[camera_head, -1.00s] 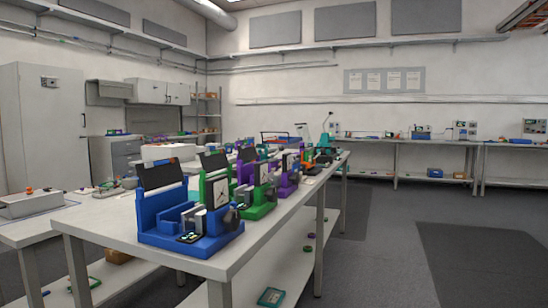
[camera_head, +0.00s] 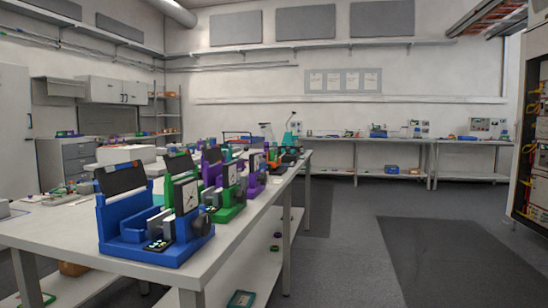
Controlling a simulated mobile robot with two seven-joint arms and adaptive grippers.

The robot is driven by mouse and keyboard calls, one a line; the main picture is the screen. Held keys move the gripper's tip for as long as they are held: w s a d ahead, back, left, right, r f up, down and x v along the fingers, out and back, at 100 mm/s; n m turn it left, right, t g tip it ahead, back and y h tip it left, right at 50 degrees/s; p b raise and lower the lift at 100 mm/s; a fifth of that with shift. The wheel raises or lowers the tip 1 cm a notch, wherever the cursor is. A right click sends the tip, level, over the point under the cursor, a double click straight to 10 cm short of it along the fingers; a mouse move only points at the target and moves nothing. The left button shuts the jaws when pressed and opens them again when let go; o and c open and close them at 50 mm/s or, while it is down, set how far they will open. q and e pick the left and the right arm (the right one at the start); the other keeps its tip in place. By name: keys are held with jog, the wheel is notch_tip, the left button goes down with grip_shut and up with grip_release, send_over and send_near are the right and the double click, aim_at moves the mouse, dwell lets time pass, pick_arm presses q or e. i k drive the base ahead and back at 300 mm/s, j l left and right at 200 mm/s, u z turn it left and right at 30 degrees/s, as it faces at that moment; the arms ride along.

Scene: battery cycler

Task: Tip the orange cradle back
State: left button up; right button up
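A row of coloured cradles stands along the long grey table. Neither of my grippers is in view.
The grey table (camera_head: 50,228) has a lower shelf (camera_head: 255,262). Open floor lies to its right, with a dark mat (camera_head: 450,262). A rack (camera_head: 533,130) stands at the right edge. Benches (camera_head: 400,145) line the back wall.

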aim_at(274, 166)
jog(key=l+u, duration=0.1)
jog(key=u, duration=0.2)
jog(key=i+l+u, duration=0.35)
jog(key=l+u, duration=0.15)
jog(key=l, duration=0.25)
jog(key=l+u, duration=0.25)
jog(key=l, duration=0.2)
jog(key=i+l+u, duration=0.1)
jog(key=l, duration=0.5)
jog(key=i+l, duration=0.1)
jog(key=l, duration=0.45)
jog(key=i+l, duration=0.1)
jog(key=l, duration=0.55)
jog(key=i+l, duration=0.1)
jog(key=l, duration=0.6)
jog(key=i+l+u, duration=0.1)
jog(key=l, duration=0.55)
jog(key=i+l, duration=0.1)
jog(key=l, duration=0.6)
